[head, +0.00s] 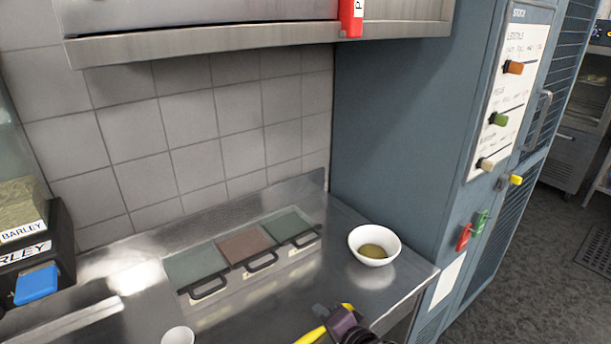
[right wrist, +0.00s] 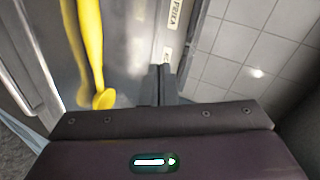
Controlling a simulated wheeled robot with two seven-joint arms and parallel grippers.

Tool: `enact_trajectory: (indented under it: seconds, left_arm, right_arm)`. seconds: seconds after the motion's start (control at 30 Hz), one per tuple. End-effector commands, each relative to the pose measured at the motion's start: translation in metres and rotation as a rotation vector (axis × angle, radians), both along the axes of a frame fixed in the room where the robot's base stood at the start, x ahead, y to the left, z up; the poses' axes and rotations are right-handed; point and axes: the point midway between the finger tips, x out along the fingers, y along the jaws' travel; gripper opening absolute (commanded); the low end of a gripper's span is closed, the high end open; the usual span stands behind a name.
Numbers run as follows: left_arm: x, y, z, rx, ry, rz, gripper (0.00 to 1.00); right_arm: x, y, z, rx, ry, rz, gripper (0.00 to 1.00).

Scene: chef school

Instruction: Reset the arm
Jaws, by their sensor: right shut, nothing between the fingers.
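My right gripper (head: 345,325) shows at the bottom of the head view as a dark purple body over the front of the steel counter. In the right wrist view its two dark fingers (right wrist: 161,80) are together, with nothing seen between them. A yellow long-handled thing (right wrist: 92,50) with a rounded end lies left of the fingers in that view. Yellow parts (head: 312,335) also show beside the gripper in the head view; I cannot tell whether they touch it. My left gripper is in neither view.
A white bowl (head: 361,239) with greenish contents stands on the counter (head: 345,285) by the blue cabinet (head: 400,120). Three lidded bins with black handles (head: 245,252) are set in the counter. A white cup (head: 178,336) is at the front. A barley dispenser (head: 30,235) stands left; a steel shelf (head: 250,40) overhangs.

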Motion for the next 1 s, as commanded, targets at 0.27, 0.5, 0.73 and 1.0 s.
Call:
enact_trajectory:
  seconds: [0.27,0.5,0.73,1.0]
  left_arm:
    - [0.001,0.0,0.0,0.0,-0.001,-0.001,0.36]
    - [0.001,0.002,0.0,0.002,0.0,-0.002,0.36]
    - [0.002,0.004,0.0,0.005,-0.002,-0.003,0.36]
    - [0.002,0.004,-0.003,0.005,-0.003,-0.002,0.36]
  right_arm:
    - [-0.087,-0.094,-0.034,-0.712,0.161,0.168,0.0]
    - [-0.143,-0.131,-0.036,-0.97,0.279,0.373,0.0]
    - [-0.19,-0.151,-0.03,-1.102,0.363,0.57,0.0]
    - [-0.195,-0.155,-0.074,-1.133,0.404,0.661,0.0]
